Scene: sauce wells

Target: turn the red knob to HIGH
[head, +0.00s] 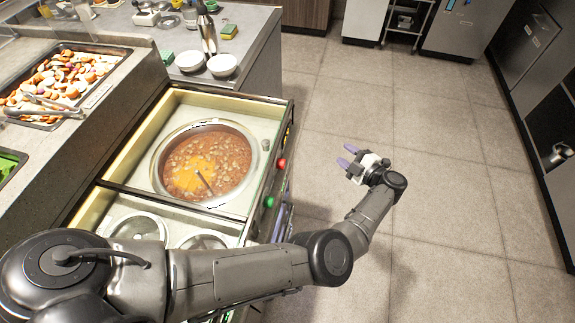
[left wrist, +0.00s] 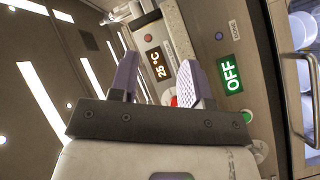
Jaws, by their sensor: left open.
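The red knob (head: 282,163) sits on the front panel of the soup counter in the head view. In the left wrist view the red knob (left wrist: 174,101) is partly hidden behind a finger, so its setting cannot be read. My left gripper (head: 346,155), with purple fingers, is in the air to the right of the panel, clear of the knob. Its fingers (left wrist: 160,72) are spread and empty in the left wrist view, facing the panel. My right gripper is not in view.
A green knob (head: 269,201) is on the same panel, nearer me. One panel display (left wrist: 231,73) reads OFF; another (left wrist: 157,64) reads 25°C. A pot of soup (head: 215,150) sits in the counter top. The tiled floor (head: 440,120) to the right is clear.

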